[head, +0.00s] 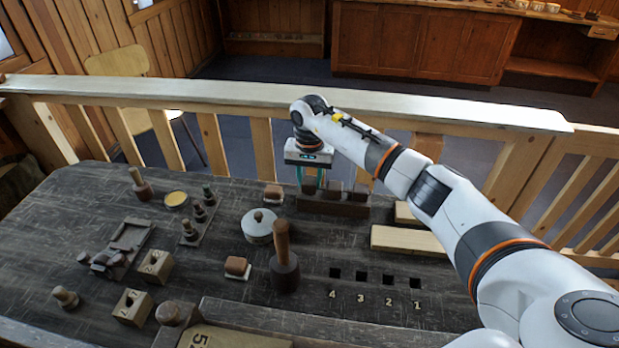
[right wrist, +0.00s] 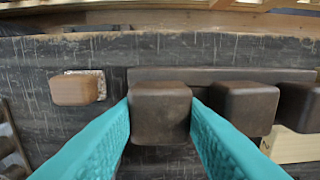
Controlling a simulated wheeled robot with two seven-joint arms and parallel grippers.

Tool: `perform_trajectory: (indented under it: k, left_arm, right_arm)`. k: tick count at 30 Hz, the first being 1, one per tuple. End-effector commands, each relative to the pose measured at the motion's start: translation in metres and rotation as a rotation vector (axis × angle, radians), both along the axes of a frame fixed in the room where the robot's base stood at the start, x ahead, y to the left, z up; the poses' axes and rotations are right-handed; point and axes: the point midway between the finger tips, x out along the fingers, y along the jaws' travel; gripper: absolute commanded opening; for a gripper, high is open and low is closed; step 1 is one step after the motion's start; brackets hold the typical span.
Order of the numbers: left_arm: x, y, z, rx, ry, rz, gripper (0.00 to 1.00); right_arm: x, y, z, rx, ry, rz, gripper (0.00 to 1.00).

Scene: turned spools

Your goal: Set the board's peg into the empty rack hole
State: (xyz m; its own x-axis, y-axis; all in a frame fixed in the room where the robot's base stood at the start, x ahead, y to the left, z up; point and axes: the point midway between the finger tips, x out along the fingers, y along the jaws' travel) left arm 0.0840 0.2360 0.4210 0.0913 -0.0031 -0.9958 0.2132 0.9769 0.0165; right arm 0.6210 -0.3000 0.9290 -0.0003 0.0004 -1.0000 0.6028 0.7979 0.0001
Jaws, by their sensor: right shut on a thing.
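My right gripper (head: 310,184) is at the back of the table, its teal fingers shut on a dark brown square-headed peg (right wrist: 160,110). This peg is at the left end of a long dark wooden block (head: 332,206), which also shows in the right wrist view (right wrist: 230,74). Two similar pegs (head: 334,189) (head: 358,192) stand along the block to its right. The held peg's lower part is hidden, so I cannot tell how deep it sits. Several square holes (head: 361,275), numbered 4 to 1, lie empty in the tabletop nearer me. My left gripper is not in view.
Brown blocks on pale pads stand left of the block (head: 273,193) and mid-table (head: 236,268). A lidded pot (head: 258,227) and a mallet (head: 284,262) stand nearby. Pale planks (head: 405,241) lie at right. A wooden railing (head: 230,95) runs behind the table.

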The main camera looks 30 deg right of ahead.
Motion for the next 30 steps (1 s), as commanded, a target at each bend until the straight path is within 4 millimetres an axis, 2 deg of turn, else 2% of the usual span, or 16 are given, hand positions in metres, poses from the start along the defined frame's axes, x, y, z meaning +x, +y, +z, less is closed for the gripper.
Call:
perform_trajectory:
  k: [22,23,24,27,30]
  left_arm:
    - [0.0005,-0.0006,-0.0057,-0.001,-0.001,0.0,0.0]
    - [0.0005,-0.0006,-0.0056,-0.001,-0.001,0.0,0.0]
    - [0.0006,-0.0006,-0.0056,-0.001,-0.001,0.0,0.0]
    - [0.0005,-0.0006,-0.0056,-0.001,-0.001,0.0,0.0]
    - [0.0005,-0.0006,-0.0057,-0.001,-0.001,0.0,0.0]
  right_arm:
    - [-0.0009,0.0006,-0.0038,0.0,0.0,0.0,0.13]
    - [-0.0009,0.0006,-0.0038,0.0,0.0,0.0,0.39]
    - [-0.0009,0.0006,-0.0039,0.0,0.0,0.0,0.45]
    - [-0.001,0.0006,-0.0039,0.0,0.0,0.0,0.61]
    - [-0.001,0.0006,-0.004,0.0,0.0,0.0,0.61]
